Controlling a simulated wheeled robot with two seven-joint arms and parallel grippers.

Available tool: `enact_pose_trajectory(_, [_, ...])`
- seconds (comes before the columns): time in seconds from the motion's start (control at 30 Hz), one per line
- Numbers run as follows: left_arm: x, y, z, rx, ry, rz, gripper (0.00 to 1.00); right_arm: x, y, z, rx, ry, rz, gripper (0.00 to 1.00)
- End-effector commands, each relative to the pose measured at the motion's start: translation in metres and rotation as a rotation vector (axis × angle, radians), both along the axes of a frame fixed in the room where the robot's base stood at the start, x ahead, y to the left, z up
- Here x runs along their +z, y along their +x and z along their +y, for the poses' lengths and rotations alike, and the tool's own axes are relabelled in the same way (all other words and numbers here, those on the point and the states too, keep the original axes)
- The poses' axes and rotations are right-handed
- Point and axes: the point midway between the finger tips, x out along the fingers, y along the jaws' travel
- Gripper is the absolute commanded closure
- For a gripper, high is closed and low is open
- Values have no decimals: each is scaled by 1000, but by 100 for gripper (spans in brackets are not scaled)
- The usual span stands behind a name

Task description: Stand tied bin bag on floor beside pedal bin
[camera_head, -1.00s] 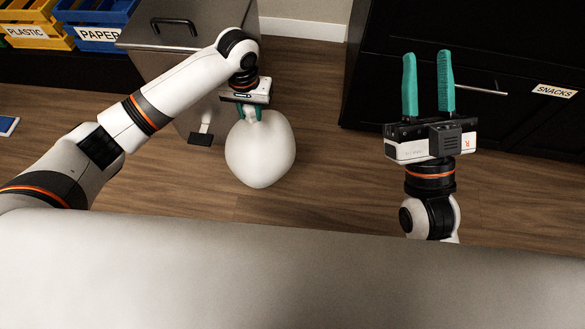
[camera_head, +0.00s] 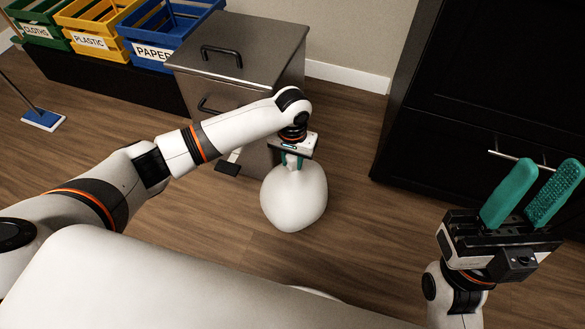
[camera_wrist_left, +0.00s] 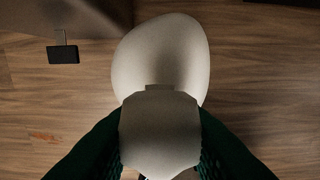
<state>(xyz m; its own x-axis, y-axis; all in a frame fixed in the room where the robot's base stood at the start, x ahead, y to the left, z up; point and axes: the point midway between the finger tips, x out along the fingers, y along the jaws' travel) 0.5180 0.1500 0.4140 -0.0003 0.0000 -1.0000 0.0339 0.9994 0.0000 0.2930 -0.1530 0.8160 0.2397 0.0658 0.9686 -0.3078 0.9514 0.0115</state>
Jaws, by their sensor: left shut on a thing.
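The white tied bin bag (camera_head: 294,198) hangs or stands upright just in front of the pedal bin; I cannot tell whether its base touches the floor. My left gripper (camera_head: 291,160) is shut on the bag's tied neck from above. In the left wrist view the bag (camera_wrist_left: 165,60) fills the middle, with its neck between the green fingers. The steel pedal bin (camera_head: 240,60) stands behind and left of the bag, its black pedal (camera_head: 228,168) sticking out at the front. My right gripper (camera_head: 530,195) is open and empty at the right.
Blue (camera_head: 165,35), yellow and green crates labelled paper, plastic and cloths stand on a black unit at the back left. A dark cabinet (camera_head: 450,120) stands at the right. A blue and white mop head (camera_head: 43,119) lies at the left.

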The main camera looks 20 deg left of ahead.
Motion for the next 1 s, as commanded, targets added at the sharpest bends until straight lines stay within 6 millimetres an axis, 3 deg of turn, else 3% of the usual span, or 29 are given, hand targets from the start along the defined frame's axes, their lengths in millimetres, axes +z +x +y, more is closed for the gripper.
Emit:
enact_pose_trajectory(0.27, [-35, 1, 0, 0, 0, -2, 100, -18, -7, -2, 2, 15, -45, 64])
enact_pose_trajectory(0.63, [-35, 0, -1, -1, -1, -2, 100, -15, -7, -2, 3, 14, -43, 64])
enact_pose_trajectory(0.67, [-37, 0, 0, 0, 0, 0, 69, -15, -7, -2, 3, 14, -43, 64])
enact_pose_trajectory(0.77, [-37, 0, 0, -1, 0, 0, 53, -15, -7, -2, 3, 14, -43, 64])
enact_pose_trajectory(0.8, [-37, 0, 0, -1, 0, 0, 49, -15, -7, -2, 3, 14, -43, 64])
enact_pose_trajectory(1.0, [-37, 0, 0, -1, 0, 0, 49, -15, -7, -1, 3, 14, -43, 64])
